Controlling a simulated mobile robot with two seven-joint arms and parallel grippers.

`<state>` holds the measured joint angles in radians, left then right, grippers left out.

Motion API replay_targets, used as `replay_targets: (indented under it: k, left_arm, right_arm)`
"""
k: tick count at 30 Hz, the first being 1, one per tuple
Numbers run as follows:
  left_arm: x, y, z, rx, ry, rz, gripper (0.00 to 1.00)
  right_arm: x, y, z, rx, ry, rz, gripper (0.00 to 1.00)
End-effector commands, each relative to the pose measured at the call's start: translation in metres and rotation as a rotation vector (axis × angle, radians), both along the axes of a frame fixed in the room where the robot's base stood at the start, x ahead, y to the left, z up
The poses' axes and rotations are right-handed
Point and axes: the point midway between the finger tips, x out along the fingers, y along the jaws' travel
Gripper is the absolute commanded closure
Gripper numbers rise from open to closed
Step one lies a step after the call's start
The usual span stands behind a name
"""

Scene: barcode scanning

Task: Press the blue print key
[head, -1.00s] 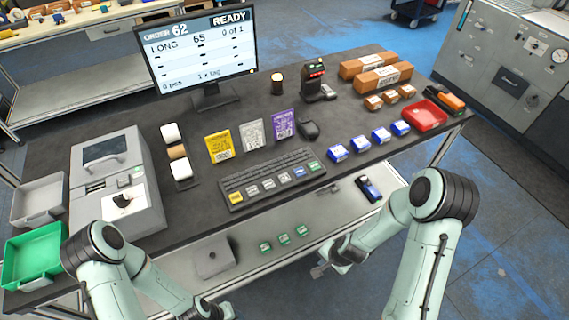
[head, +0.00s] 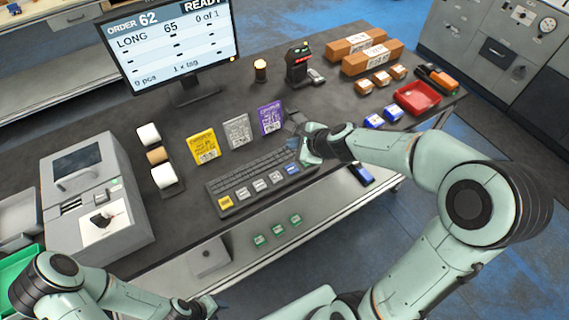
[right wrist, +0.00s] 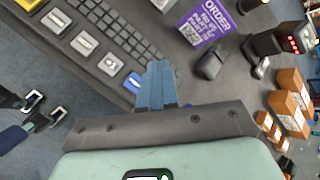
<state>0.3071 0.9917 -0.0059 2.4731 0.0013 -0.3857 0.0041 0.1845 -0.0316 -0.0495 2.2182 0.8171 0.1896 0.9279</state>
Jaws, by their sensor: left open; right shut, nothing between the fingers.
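The keyboard (head: 222,190) lies on the dark bench with a front row of large keys. The blue key (head: 292,170) is near the right end of that row, and it also shows in the right wrist view (right wrist: 133,82). My right gripper (head: 304,158) is over the keyboard's right end, just right of the blue key. Its blue fingers (right wrist: 156,82) are shut and empty, close beside the key; contact cannot be told. The green key at the row's end is hidden by it. My left gripper (head: 206,306) is open, low at the front, away from the keyboard.
The monitor (head: 170,50) shows order 62, LONG 65, 0 of 1, READY. Yellow, grey and purple cards (head: 270,118) stand behind the keyboard. A dark mouse-like object (right wrist: 210,64) lies beyond my right fingers. A printer (head: 95,190) stands left; a red tray (head: 417,98) is right.

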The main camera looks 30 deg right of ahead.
Motion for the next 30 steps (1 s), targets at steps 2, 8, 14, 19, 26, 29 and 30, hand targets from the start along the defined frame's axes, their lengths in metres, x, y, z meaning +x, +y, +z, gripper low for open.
replay_targets:
  k: [2, 8, 14, 19, 26, 29, 30]
  left_arm:
    - [0.0, 0.0, 0.0, 0.0, 0.001, 0.0, 0.57]
    - [0.0, 0.0, 0.0, 0.0, 0.0, 0.0, 0.57]
    - [-0.007, 0.0, -0.006, 0.0, 0.009, 0.0, 0.57]
    - [-0.025, 0.0, -0.022, 0.0, 0.028, 0.0, 0.57]
    - [-0.048, 0.0, -0.049, 0.0, 0.055, 0.0, 0.57]
    - [-0.056, 0.0, -0.061, 0.0, 0.064, 0.0, 0.57]
    - [-0.059, 0.0, -0.065, 0.0, 0.067, 0.0, 0.57]
  right_arm:
    - [0.0, 0.0, 0.001, 0.004, -0.002, -0.003, 1.0]
    - [0.0, 0.0, 0.001, 0.002, -0.001, -0.002, 1.0]
    - [-0.001, 0.0, -0.005, 0.001, 0.002, -0.001, 1.0]
    - [-0.003, 0.0, -0.021, 0.001, 0.005, 0.0, 1.0]
    - [-0.003, 0.0, -0.046, 0.001, 0.005, 0.0, 1.0]
    - [-0.002, 0.0, -0.058, 0.001, 0.004, -0.001, 1.0]
    - [-0.002, 0.0, -0.062, 0.0, 0.004, 0.0, 1.0]
